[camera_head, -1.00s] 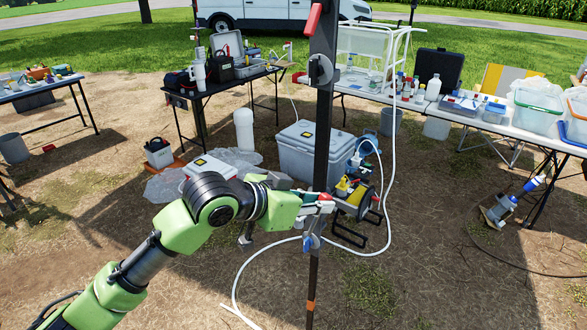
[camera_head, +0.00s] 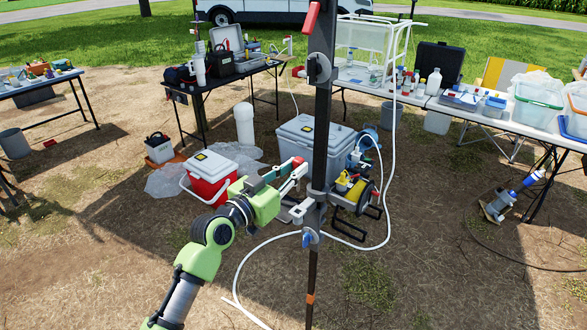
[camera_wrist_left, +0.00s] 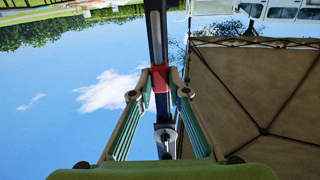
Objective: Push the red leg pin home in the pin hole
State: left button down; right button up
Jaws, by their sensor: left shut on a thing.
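The dark upright leg (camera_head: 322,130) of the canopy stands in the middle of the head view, with a grey bracket (camera_head: 302,211) on it. My left gripper (camera_head: 298,168) is just left of the leg and above this bracket. Its fingers are shut on the red leg pin (camera_head: 297,160), whose red part shows at the fingertips. In the left wrist view the red pin (camera_wrist_left: 159,78) sits between the two fingertips, in line with the dark leg (camera_wrist_left: 156,30). I cannot make out the pin hole or whether the pin touches the leg. My right gripper is not in view.
A blue knob (camera_head: 308,238) is lower on the leg, and a red lever (camera_head: 312,18) is at its top. A red cooler (camera_head: 209,178), a grey cooler (camera_head: 312,150) and a hose reel (camera_head: 355,188) stand close behind. A white hose (camera_head: 236,285) loops on the ground.

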pick_arm(q)
jog(key=b, duration=0.5)
send_over(293, 210)
jog(key=s, duration=0.2)
notch_tip(293, 210, down, 6)
jog(key=shift+r, duration=0.1)
dwell(0.9)
jog(key=shift+b, duration=0.3)
dwell(0.4)
jog(key=shift+f+b, duration=3)
jog(key=shift+f, duration=0.55)
jog(key=c, duration=1.8)
grip_release()
jog(key=shift+c, duration=0.2)
